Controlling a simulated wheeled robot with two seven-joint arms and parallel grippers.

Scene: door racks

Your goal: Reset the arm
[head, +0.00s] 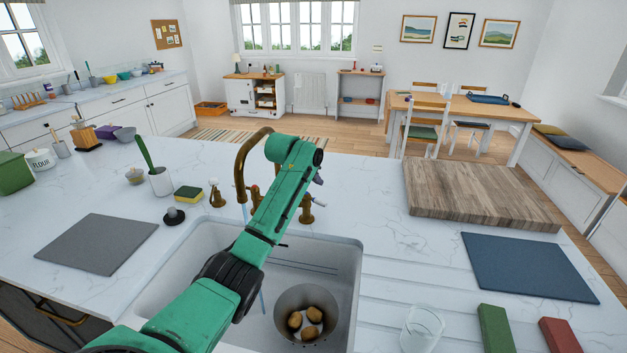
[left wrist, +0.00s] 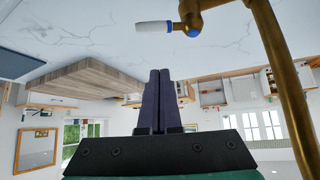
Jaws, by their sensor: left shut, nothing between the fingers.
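My left arm reaches from the bottom left of the head view up across the sink (head: 352,290). My left gripper (head: 318,179) is at its far end, beside the brass tap (head: 240,165), small and partly hidden by the wrist. In the left wrist view its dark fingers (left wrist: 157,95) are pressed together with nothing between them. The tap's brass pipe (left wrist: 284,80) and a white-tipped handle with a blue ring (left wrist: 155,27) show close by, apart from the fingers. A thin blue streak (head: 262,300) shows below the spout. My right gripper is not in view.
A metal bowl (head: 292,297) with several potatoes is in the sink. A glass (head: 422,330), green block (head: 496,328) and red block (head: 560,335) stand at front right. A wooden board (head: 480,194), dark blue mat (head: 525,268) and grey mat (head: 97,243) lie on the counter.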

